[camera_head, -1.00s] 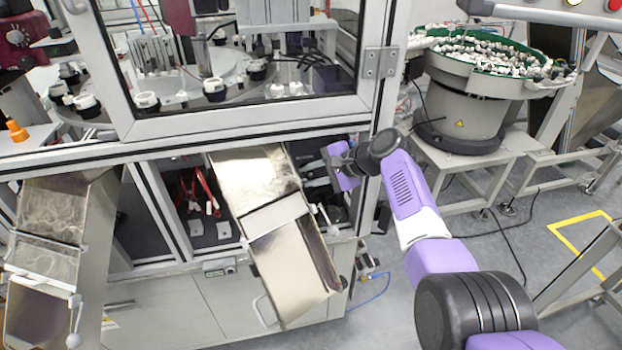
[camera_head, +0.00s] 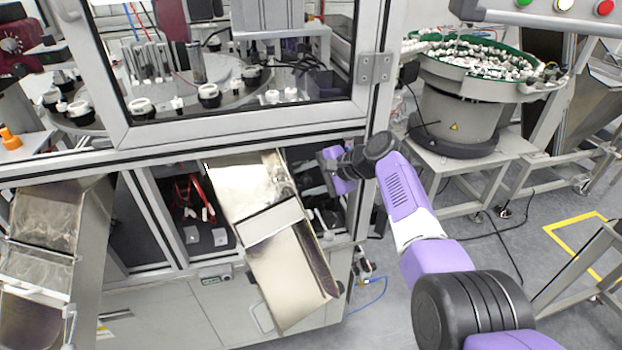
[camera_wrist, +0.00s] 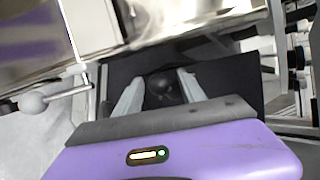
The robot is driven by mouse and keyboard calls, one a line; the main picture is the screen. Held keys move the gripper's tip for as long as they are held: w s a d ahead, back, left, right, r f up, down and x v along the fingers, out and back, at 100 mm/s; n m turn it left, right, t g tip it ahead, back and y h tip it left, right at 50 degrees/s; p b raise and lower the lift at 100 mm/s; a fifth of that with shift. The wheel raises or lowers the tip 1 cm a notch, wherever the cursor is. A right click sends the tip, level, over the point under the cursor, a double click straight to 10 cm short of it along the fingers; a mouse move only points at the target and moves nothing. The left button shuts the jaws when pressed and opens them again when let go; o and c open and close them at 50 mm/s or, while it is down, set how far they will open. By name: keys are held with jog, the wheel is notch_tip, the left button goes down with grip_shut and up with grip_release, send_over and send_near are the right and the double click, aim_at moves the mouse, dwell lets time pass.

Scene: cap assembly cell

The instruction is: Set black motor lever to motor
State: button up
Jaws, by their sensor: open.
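My gripper (camera_wrist: 160,84) is open, with its two pale fingers apart in the wrist view. In the head view my gripper (camera_head: 326,163) reaches into the dark opening under the machine's window, right of the metal chute. A dark round knob-like part (camera_wrist: 161,86) shows between the fingers in the wrist view, against a black background. It may be the black motor lever, but I cannot tell for sure, nor whether the fingers touch it. I cannot make out the motor in either view.
The slanted metal chute (camera_head: 262,235) stands close left of my gripper. A white ball-ended lever (camera_wrist: 38,102) projects at the wrist view's left. The machine frame's post (camera_head: 372,110) is just above my arm. A bowl feeder (camera_head: 468,105) stands at the right, with grey floor below it.

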jog(key=v, duration=0.7)
jog(key=shift+s+d+r, duration=0.15)
jog(key=shift+d, duration=0.15)
